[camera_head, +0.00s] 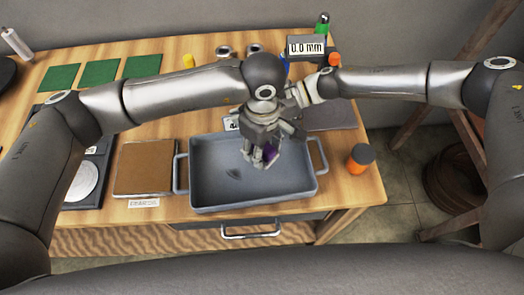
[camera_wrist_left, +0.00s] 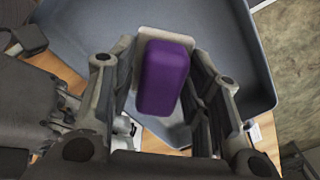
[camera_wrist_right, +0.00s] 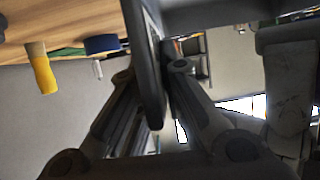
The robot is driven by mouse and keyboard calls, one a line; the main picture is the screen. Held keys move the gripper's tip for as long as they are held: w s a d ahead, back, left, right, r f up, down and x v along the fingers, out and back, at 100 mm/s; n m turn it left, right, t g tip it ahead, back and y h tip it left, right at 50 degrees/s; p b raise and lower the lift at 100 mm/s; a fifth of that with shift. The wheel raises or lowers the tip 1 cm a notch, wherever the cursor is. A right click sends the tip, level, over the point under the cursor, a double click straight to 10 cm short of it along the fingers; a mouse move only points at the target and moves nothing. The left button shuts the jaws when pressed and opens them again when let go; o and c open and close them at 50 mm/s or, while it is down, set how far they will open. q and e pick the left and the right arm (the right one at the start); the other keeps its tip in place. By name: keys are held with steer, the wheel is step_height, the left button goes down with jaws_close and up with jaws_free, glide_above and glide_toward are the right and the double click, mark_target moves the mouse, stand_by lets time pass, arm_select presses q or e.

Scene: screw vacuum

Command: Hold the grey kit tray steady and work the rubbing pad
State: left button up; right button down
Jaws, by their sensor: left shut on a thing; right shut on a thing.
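The grey kit tray (camera_head: 215,190) lies on the wooden table with a handle at each side. My left gripper (camera_head: 266,150) reaches down into it from above. It is shut on the purple rubbing pad (camera_wrist_left: 165,75), which has a pale backing and shows between the fingers in the left wrist view. Whether the pad touches the tray floor is hard to tell. A dark smudge (camera_head: 233,173) marks the tray floor.
A brown board (camera_head: 145,168) lies left of the tray. An orange jar with a dark lid (camera_head: 360,158) stands to its right. A "0.0 mm" display (camera_head: 306,47) and green squares (camera_head: 100,71) are at the back. Both arms cross closely above the tray's far side.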

arm_select(q)
steer(key=shift+r, duration=1.05)
steer(key=w+a+r+m, duration=0.1)
steer(key=w+a+r, duration=0.35)
steer(key=w, duration=0.25)
steer(key=w+a+r, duration=0.4)
steer(key=w+a, duration=0.2)
steer(key=w, duration=0.1)
steer(key=w+a+f+n, duration=0.2)
steer(key=f+n, duration=0.1)
steer(key=f, duration=0.1)
steer(key=w+a+f+n, duration=0.1)
steer(key=w+f+n, duration=0.1)
steer(key=f+n, duration=0.1)
steer(key=w+a+f+n, duration=0.2)
steer(key=w+f+n, duration=0.1)
steer(key=f+n, duration=0.1)
steer(key=shift+a+f, duration=0.35)
steer(key=shift+f, duration=2.6)
steer(key=shift+f, duration=0.15)
